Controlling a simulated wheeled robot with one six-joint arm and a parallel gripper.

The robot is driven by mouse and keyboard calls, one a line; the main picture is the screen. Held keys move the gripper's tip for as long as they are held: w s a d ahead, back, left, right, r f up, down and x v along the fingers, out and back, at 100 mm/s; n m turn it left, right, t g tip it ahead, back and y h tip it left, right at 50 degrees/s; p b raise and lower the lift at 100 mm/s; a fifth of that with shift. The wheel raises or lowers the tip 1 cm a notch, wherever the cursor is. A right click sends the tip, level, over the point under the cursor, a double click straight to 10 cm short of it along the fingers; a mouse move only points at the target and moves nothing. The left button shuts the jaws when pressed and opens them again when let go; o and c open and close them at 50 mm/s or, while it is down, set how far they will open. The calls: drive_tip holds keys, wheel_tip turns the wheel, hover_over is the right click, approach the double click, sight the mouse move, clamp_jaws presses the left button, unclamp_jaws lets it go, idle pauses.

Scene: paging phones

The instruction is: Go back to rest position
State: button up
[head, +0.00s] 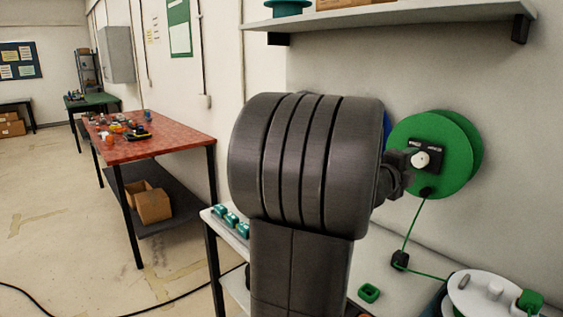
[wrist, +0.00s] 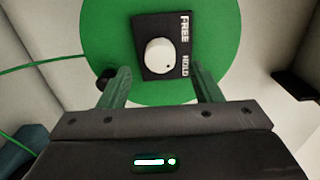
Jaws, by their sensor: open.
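My gripper shows in the wrist view (wrist: 160,82) with its two fingers spread apart and nothing between them. In front of it is a green disc-shaped reel (wrist: 110,35) with a black plate (wrist: 183,62) marked FREE and HOLD. A white round knob (wrist: 160,52) sits on that plate, just beyond the fingertips; I cannot tell if a finger touches anything. In the head view the green reel (head: 455,135) is on the wall at the right, with the white knob (head: 421,159) on its face. My thick dark arm covers the middle of the view and hides most of the gripper.
A green cord (head: 409,228) runs from the reel through a black block (head: 400,260). A white bench (head: 229,226) holds teal phones or blocks (head: 230,219) and a green ring (head: 369,292). A shelf (head: 400,16) is above. A red table (head: 170,139) stands left; floor there is open.

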sight(418, 161)
drive_tip(key=x, duration=0.5)
drive_tip(key=shift+w+n+p, duration=0.1)
drive_tip(key=shift+n+p, duration=0.4)
drive_tip(key=shift+p, duration=0.05)
drive_tip(key=shift+a+r+n+p, duration=0.15)
drive_tip(key=shift+n+p, duration=0.35)
drive_tip(key=shift+n, duration=0.6)
drive_tip(key=n+p, duration=0.3)
drive_tip(key=n, duration=0.3)
drive_tip(key=n+p, duration=0.2)
drive_tip(key=n, duration=0.4)
drive_tip(key=shift+n+p, duration=0.7)
drive_tip(key=shift+n, duration=0.7)
drive_tip(key=shift+f, duration=0.2)
